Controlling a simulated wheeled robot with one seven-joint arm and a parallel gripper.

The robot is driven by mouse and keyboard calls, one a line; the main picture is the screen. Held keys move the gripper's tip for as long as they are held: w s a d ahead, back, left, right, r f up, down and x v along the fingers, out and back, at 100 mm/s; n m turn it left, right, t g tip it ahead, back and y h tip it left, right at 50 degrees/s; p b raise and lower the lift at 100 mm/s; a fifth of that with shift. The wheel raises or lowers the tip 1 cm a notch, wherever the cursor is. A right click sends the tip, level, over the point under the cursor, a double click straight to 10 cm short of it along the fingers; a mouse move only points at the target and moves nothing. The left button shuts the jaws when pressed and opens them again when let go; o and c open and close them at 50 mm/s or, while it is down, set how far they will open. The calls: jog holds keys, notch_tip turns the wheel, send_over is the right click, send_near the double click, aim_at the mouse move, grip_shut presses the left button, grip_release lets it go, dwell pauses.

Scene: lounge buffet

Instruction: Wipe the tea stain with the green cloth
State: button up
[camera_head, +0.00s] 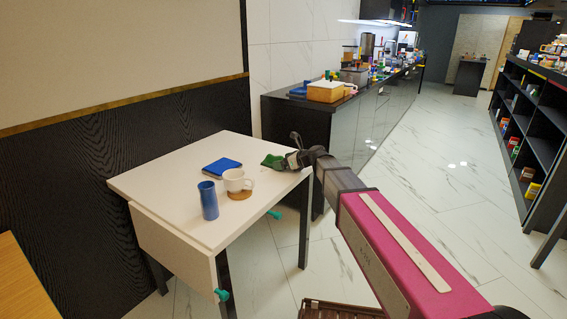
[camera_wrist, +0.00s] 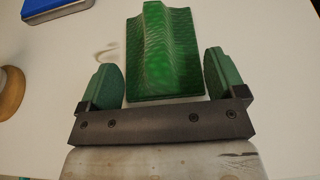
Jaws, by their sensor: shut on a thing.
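The green cloth (camera_head: 272,161) is at the right part of the white table; in the wrist view the ridged green cloth (camera_wrist: 165,50) lies between the two fingers of my gripper (camera_wrist: 160,78). My gripper (camera_head: 291,160) is shut on the cloth, low at the tabletop; whether the cloth touches the table all along cannot be told. A faint brownish curved mark, seemingly the tea stain (camera_wrist: 106,55), shows on the white surface just left of the cloth in the wrist view. I cannot make out the stain in the head view.
On the white table (camera_head: 155,180) stand a white mug (camera_head: 234,181) on a brown round coaster (camera_head: 240,196), a blue tumbler (camera_head: 208,203) and a flat blue item (camera_head: 222,166), all left of my gripper. A dark counter (camera_head: 290,122) stands behind. Open marble floor lies to the right.

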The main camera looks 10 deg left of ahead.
aim_at(276, 172)
jog(key=shift+s+a, duration=0.35)
jog(key=shift+s, duration=0.55)
jog(key=shift+s+a, duration=0.35)
jog(key=shift+s, duration=0.5)
jog(key=shift+s+a, duration=0.35)
jog(key=shift+s, duration=0.55)
jog(key=shift+w, duration=0.1)
jog(key=shift+w+d+f, duration=0.1)
jog(key=shift+w+d, duration=0.25)
jog(key=shift+w, duration=0.5)
jog(key=shift+w+d, duration=0.35)
jog(key=shift+w, duration=0.5)
jog(key=shift+w+d+f, duration=0.1)
jog(key=shift+w+d, duration=0.25)
jog(key=shift+w, duration=0.5)
jog(key=shift+r, duration=0.2)
jog(key=shift+r, duration=2.95)
